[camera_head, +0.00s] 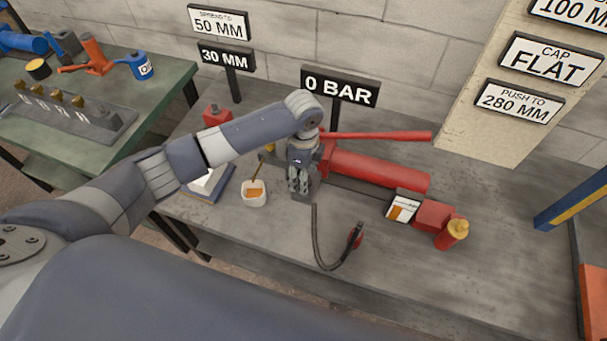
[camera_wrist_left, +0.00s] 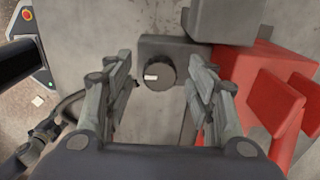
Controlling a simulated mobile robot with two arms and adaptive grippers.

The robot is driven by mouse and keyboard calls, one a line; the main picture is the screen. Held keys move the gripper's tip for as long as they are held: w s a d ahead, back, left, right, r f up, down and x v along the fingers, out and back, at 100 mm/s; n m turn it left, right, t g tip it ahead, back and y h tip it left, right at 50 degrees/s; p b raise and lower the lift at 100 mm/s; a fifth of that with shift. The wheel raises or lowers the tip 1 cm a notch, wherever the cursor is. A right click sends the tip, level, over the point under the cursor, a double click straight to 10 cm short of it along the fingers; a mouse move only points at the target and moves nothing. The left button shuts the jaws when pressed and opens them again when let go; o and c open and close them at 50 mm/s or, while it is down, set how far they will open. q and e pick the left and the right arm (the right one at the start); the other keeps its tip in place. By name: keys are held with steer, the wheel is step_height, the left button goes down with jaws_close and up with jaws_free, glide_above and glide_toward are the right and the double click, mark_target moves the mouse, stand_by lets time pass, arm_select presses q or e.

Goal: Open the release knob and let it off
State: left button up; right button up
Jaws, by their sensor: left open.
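The release knob (camera_wrist_left: 159,73) is a dark round knob with a white mark on its face, set on a grey block (camera_wrist_left: 150,46) in the left wrist view. My left gripper (camera_wrist_left: 160,84) is open, with one finger on each side of the knob and a visible gap to it on both sides. In the head view my left gripper (camera_head: 298,182) points down at the left end of the red pump (camera_head: 380,170), and the knob is hidden there. The pump's red handle (camera_head: 385,136) runs above the cylinder. My right gripper is not in view.
A "0 BAR" sign (camera_head: 340,88) stands behind the pump. A white cup (camera_head: 254,196) with a stick in it is left of my gripper. A black hose (camera_head: 318,245) lies in front. The front right bench is clear.

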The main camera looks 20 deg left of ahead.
arm_select(q)
steer(key=shift+f, duration=0.45)
steer(key=shift+c, duration=0.6)
steer(key=c, duration=0.9)
steer(key=shift+c, duration=0.2)
